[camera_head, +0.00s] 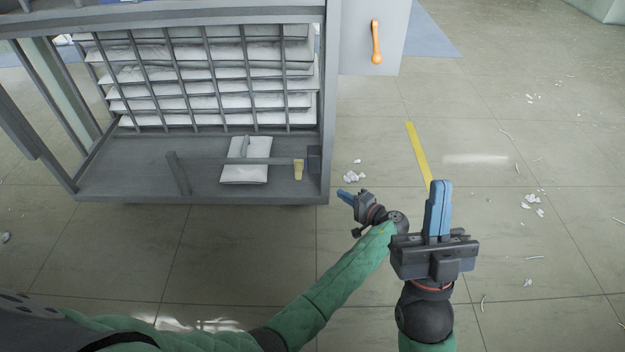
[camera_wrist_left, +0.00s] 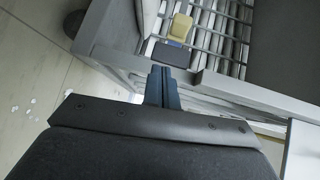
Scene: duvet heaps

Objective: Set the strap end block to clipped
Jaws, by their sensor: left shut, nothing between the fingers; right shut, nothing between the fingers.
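The yellow strap end block (camera_head: 299,169) sits at the right end of a grey strap (camera_head: 270,161) low on the rack's front deck. A dark block (camera_head: 314,158) stands just right of it by the rack's corner. In the left wrist view the yellow block (camera_wrist_left: 179,26) shows beyond the fingertips, close to the dark block (camera_wrist_left: 171,55); I cannot tell whether they touch. My left gripper (camera_head: 346,197) is shut and empty, just outside the rack's right front corner, apart from the block. My right gripper (camera_head: 439,194) is shut and empty, further right over open floor.
The grey rack (camera_head: 130,187) holds stacked white duvets (camera_head: 210,85) behind bars. A folded white duvet (camera_head: 246,172) lies on its deck under the strap. A pale panel with an orange handle (camera_head: 376,45) stands behind right.

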